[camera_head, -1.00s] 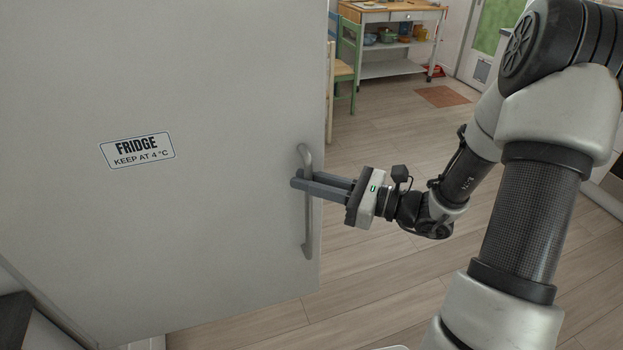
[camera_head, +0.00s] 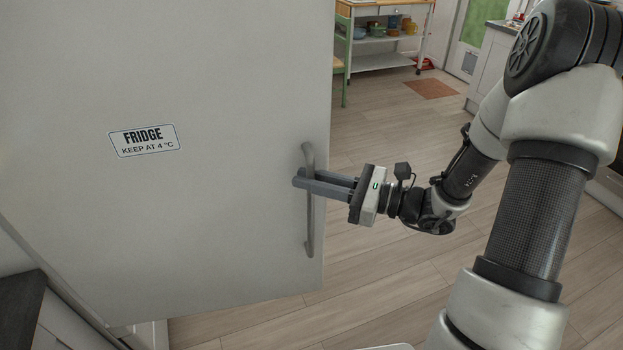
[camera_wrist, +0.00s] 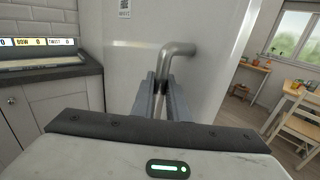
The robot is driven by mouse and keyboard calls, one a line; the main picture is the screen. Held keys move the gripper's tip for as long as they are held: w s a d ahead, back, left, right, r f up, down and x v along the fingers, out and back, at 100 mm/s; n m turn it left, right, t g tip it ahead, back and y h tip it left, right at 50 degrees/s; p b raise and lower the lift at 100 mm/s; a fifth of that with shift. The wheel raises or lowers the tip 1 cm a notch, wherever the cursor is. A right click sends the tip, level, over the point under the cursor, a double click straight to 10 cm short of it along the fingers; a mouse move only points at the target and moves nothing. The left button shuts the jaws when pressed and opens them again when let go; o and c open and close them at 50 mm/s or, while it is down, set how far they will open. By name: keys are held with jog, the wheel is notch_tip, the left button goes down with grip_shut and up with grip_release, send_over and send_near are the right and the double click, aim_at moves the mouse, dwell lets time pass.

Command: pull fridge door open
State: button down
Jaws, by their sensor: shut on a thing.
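The fridge door (camera_head: 190,230) is a large pale grey panel filling the left of the head view, with a "FRIDGE KEEP AT 4 °C" label (camera_head: 145,140). It stands swung out from the cabinet line at the lower left. Its vertical bar handle (camera_head: 309,235) is near the door's right edge. My gripper (camera_head: 308,184) is shut on the handle at about its upper middle, fingers on either side of the bar. In the wrist view the handle (camera_wrist: 172,50) bends from the door and runs down between the fingers, where its lower part is hidden.
A dark worktop (camera_head: 20,310) over white units is at the lower left. Wooden floor (camera_head: 400,290) is clear below and right of the door. A shelf trolley (camera_head: 385,45) with pots and a green chair (camera_head: 345,60) stand at the back. Another chair (camera_wrist: 300,125) shows in the wrist view.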

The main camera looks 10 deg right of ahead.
jog(key=c, duration=2)
grip_release()
jog(key=v, duration=1.7)
jog(key=shift+d+b, duration=0.2)
jog(key=shift+b, duration=0.2)
